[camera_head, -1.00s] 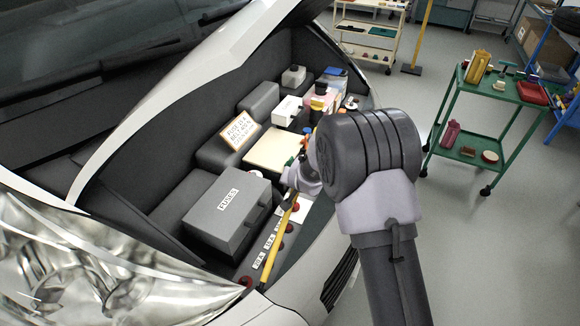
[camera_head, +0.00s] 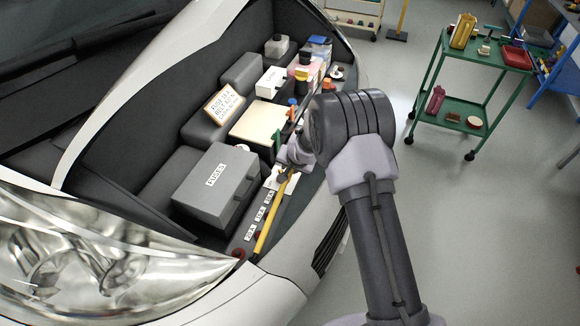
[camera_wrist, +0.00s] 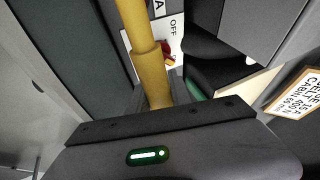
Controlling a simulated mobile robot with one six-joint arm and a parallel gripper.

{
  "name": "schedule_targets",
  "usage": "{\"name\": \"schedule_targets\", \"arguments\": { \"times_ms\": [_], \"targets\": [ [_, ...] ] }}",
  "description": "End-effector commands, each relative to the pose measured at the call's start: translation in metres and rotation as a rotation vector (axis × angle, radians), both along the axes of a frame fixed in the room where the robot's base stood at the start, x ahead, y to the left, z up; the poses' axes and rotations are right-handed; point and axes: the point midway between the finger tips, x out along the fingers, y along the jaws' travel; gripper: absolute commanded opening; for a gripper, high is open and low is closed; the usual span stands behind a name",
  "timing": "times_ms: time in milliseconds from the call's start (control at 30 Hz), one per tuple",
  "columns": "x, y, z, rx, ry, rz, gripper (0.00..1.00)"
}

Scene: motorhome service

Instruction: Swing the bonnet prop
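The bonnet prop is a yellow rod (camera_head: 270,218) lying low along the front edge of the engine bay, slanting from a dark red pivot-like spot at the near front corner up to my gripper. My gripper (camera_head: 288,168) is at the rod's far end; the arm hides part of it. In the wrist view the thick yellow rod (camera_wrist: 141,45) runs from the top down between the fingers of my gripper (camera_wrist: 153,95), which look closed around it. The fingertips are partly hidden there. The raised bonnet's pale edge (camera_head: 150,85) is at the left.
A grey fuse box (camera_head: 212,185) sits left of the rod. A sign card (camera_head: 224,105), a cream lid (camera_head: 257,122) and small caps lie farther back. The headlight (camera_head: 80,250) is at front left. A green trolley (camera_head: 480,62) stands at the right, with clear floor between.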

Motion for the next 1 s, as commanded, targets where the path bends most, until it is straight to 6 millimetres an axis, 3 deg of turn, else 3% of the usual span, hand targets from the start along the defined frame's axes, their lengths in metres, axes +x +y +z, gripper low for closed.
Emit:
{"name": "schedule_targets", "arguments": {
  "times_ms": [33, 100, 467, 567, 1000],
  "targets": [
    [0.0, 0.0, 0.0, 0.0, 0.0, 0.0, 0.36],
    [0.0, 0.0, 0.0, 0.0, 0.0, 0.0, 0.46],
    [-0.003, -0.001, 0.005, 0.0, 0.0, 0.0, 0.46],
    [-0.01, -0.003, 0.021, 0.001, -0.001, 0.0, 0.46],
    [-0.067, -0.024, 0.134, 0.0, -0.002, 0.001, 0.46]
  ]
}}
